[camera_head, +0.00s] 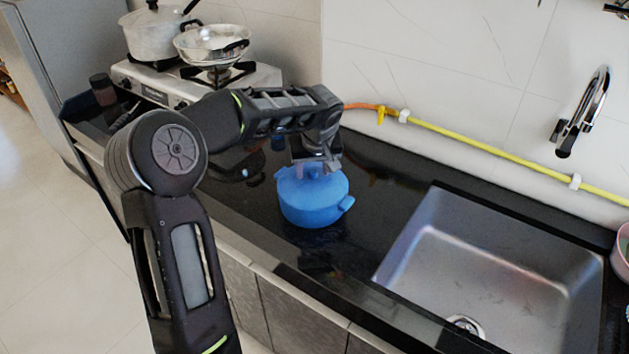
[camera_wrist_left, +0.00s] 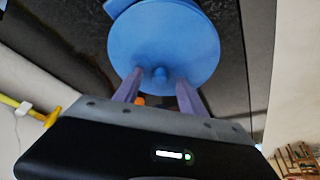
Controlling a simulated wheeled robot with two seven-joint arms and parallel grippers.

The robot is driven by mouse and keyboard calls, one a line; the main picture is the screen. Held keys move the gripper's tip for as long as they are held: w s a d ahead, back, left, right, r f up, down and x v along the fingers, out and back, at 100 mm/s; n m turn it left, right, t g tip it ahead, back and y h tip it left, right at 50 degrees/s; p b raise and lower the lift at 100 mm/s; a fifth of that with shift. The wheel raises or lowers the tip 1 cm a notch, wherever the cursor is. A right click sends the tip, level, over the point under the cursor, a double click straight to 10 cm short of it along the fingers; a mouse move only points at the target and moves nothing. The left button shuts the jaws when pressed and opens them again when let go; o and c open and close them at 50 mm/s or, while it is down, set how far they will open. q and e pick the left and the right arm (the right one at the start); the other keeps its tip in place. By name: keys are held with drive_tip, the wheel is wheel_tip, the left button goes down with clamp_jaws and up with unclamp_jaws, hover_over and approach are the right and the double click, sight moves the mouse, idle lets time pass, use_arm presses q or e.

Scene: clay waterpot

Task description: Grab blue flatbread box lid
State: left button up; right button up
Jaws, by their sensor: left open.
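The blue flatbread box (camera_head: 312,208) stands upright on the black counter with its blue lid (camera_head: 328,187) on top. In the left wrist view the round lid (camera_wrist_left: 163,38) fills the upper middle, with a small knob (camera_wrist_left: 160,74) near its lower edge. My left gripper (camera_head: 318,169) is right above the lid. In the left wrist view its two fingers (camera_wrist_left: 158,88) are apart, one on each side of the knob; I cannot tell whether they touch it. Part of the lid is hidden behind the gripper. My right gripper is not in view.
A metal sink (camera_head: 500,262) lies to the right of the box. A stove (camera_head: 195,82) with a pot (camera_head: 152,35) and a pan (camera_head: 210,42) stands at the back left. A yellow hose (camera_head: 490,150) runs along the wall. The black counter (camera_head: 385,178) is clear between box and sink.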

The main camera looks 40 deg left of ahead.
use_arm(q)
drive_tip(key=shift+c, duration=0.2)
idle(0.3)
clamp_jaws()
idle(0.3)
idle(0.8)
